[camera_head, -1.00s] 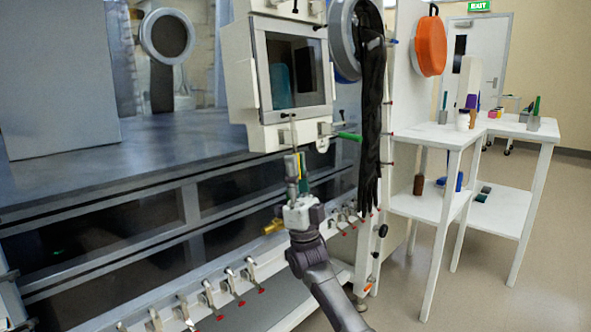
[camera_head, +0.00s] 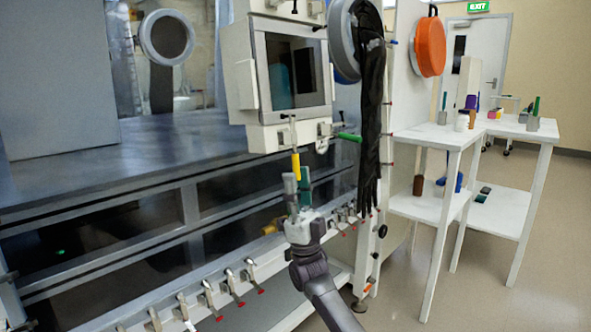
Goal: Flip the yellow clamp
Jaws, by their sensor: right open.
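The yellow clamp shows as a yellow handle (camera_head: 296,166) hanging down on a thin metal arm below the white framed door with a window (camera_head: 292,75). My right gripper (camera_head: 297,183) points up from below, its fingers apart and empty. Its fingertips are close under and beside the handle's lower end; I cannot tell whether they touch it. A green-handled clamp (camera_head: 348,137) sticks out to the right at the door's lower right corner. My left gripper is not in view.
A black glove (camera_head: 370,120) hangs from a round port just right of the door. A row of small metal latches (camera_head: 230,282) with red tips runs along the lower rail. White tables (camera_head: 440,134) with small items stand at the right.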

